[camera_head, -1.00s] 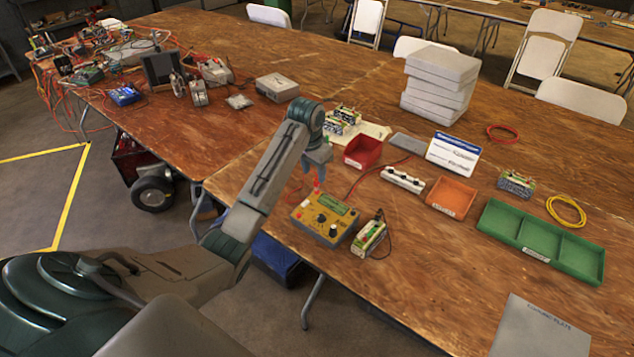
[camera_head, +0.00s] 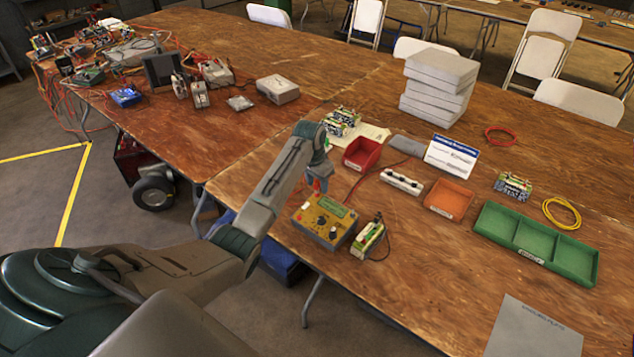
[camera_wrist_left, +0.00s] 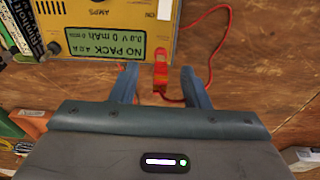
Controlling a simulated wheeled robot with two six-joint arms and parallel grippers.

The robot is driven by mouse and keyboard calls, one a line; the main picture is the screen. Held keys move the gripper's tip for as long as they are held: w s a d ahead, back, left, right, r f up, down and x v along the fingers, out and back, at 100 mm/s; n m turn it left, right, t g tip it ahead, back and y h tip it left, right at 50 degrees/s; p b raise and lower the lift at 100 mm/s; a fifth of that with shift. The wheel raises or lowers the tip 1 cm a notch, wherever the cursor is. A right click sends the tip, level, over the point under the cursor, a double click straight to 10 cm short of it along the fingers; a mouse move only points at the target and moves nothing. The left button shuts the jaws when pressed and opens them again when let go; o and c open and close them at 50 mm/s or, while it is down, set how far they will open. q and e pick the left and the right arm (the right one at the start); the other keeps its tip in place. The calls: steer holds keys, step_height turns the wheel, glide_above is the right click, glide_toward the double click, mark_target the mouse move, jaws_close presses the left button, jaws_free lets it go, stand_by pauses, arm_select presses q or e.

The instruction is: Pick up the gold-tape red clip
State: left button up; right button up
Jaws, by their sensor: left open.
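A red clip (camera_wrist_left: 160,84) with a lighter orange-gold band lies at the edge of the yellow charger (camera_wrist_left: 98,12) in the left wrist view. A red lead runs from near it. My left gripper (camera_wrist_left: 158,72) is open, with one blue finger on each side of the clip and gaps between. In the head view the gripper (camera_head: 318,184) points down just behind the charger (camera_head: 323,222), and a bit of red shows between its fingers. Another red piece (camera_wrist_left: 121,68) shows beside the left-hand finger, partly hidden. My right gripper is not in view.
A green-and-white battery pack (camera_head: 368,241) stands right of the charger. A red bin (camera_head: 362,153), a white strip with dark knobs (camera_head: 401,182) and an orange tray (camera_head: 448,198) stand further right.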

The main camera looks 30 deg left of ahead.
arm_select(q)
steer(key=shift+f, duration=0.45)
steer(key=c, duration=0.9)
steer(key=shift+o, duration=0.2)
steer(key=shift+r, duration=0.1)
steer(key=shift+r, duration=0.1)
steer(key=shift+r, duration=0.3)
step_height(320, 180, up, 2)
steer(key=shift+w+r+b, duration=0.1)
steer(key=shift+r+b, duration=0.1)
steer(key=shift+b, duration=0.65)
steer(key=s+a+r+b, duration=0.1)
steer(key=s+b, duration=0.1)
steer(key=s, duration=1.4)
steer(key=shift+a+r, duration=0.15)
steer(key=shift+r, duration=0.2)
